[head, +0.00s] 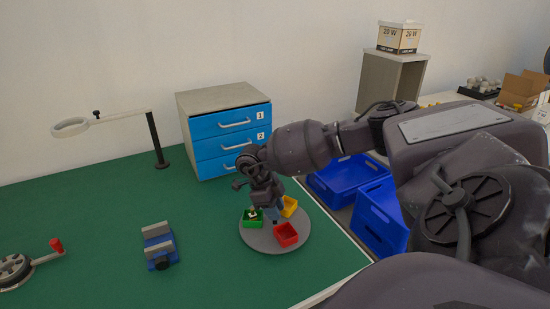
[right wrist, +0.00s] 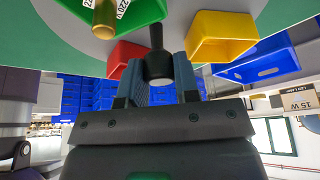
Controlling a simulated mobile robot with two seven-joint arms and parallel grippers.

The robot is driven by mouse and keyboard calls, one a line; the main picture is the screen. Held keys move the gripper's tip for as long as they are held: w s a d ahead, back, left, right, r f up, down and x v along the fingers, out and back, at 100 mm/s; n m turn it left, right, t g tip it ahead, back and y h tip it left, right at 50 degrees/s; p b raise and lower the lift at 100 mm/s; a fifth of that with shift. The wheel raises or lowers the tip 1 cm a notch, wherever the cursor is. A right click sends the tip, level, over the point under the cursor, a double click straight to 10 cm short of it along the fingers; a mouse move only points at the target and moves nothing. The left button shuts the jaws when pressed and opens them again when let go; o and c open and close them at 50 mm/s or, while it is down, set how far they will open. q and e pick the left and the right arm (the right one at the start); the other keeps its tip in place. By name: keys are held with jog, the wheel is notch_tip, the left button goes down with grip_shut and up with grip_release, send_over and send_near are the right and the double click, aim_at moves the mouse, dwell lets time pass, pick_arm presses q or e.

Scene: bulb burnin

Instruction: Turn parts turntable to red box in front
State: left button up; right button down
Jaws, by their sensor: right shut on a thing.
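The parts turntable (head: 262,243) is a round grey disc near the green table's right edge. It carries a red box (head: 286,235) at the front right, a green box (head: 252,219) at the left and a yellow box (head: 290,204) at the back right. My right gripper (head: 272,213) reaches down over the disc's middle. In the right wrist view it is shut on a dark upright knob (right wrist: 158,66) between the boxes. The red box (right wrist: 122,57), green box (right wrist: 138,12) and yellow box (right wrist: 222,38) show around it. My left gripper is not in view.
A blue drawer cabinet (head: 222,130) stands behind the turntable. A blue-grey fixture (head: 159,247), a lamp arm (head: 126,118) and a red-handled crank (head: 34,262) are to the left. Blue crates (head: 380,218) stand beyond the table's right edge. The front middle of the table is clear.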

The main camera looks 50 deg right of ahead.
jog(key=c, duration=0.9)
grip_release()
jog(key=shift+o, duration=0.2)
jog(key=shift+r, duration=0.1)
jog(key=v, duration=1)
jog(key=shift+r, duration=0.3)
jog(key=shift+a, duration=0.1)
